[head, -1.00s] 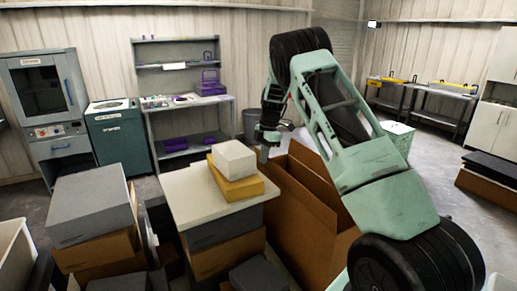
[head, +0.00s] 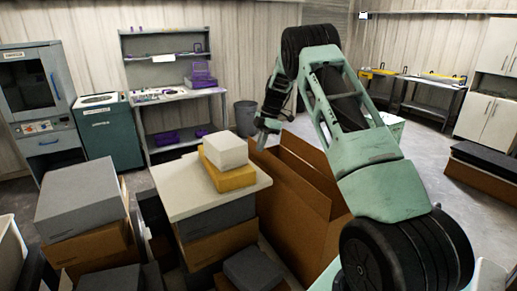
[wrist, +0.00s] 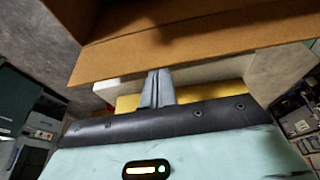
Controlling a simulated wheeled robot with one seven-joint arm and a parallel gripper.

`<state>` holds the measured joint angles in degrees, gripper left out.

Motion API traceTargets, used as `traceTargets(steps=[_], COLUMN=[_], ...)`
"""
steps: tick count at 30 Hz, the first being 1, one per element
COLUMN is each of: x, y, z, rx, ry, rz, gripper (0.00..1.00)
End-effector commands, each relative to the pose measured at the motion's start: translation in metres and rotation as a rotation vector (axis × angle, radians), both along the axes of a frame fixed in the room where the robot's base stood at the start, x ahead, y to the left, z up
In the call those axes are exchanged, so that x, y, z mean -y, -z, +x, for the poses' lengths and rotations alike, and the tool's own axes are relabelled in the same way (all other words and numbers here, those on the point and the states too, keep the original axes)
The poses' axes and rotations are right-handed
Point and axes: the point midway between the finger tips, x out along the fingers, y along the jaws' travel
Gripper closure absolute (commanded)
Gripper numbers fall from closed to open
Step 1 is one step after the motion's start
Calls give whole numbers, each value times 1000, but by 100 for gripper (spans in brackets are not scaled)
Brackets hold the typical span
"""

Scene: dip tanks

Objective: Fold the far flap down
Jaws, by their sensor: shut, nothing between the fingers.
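A large open cardboard box (head: 292,217) stands right of centre in the head view, with tall brown flaps standing up. One long flap (head: 312,175) rises behind the near-left panel; my arm hides the box's right side. My gripper (head: 262,139) is near the box's back-left corner, fingers pointing down. In the wrist view my gripper (wrist: 157,88) is shut and empty, its fingertips close to the edge of a brown cardboard panel (wrist: 190,45). I cannot tell whether they touch it.
Left of the box stands a stack with a cream top (head: 175,190), bearing a yellow box (head: 229,176) and a white box (head: 225,150). Grey and brown boxes (head: 80,200) crowd the front left. A grey bin (head: 246,117) stands behind. Open floor lies at the right.

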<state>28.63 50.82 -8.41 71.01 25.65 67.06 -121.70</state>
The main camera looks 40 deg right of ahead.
Motion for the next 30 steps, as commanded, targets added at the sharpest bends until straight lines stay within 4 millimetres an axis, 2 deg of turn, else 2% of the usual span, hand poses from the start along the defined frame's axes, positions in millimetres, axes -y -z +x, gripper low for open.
traceTargets(steps=[13, 30], x=[39, 68], y=[10, 34], z=[-10, -18], rx=[105, 99], ry=[4, 0], rz=[394, 381], gripper=[100, 100])
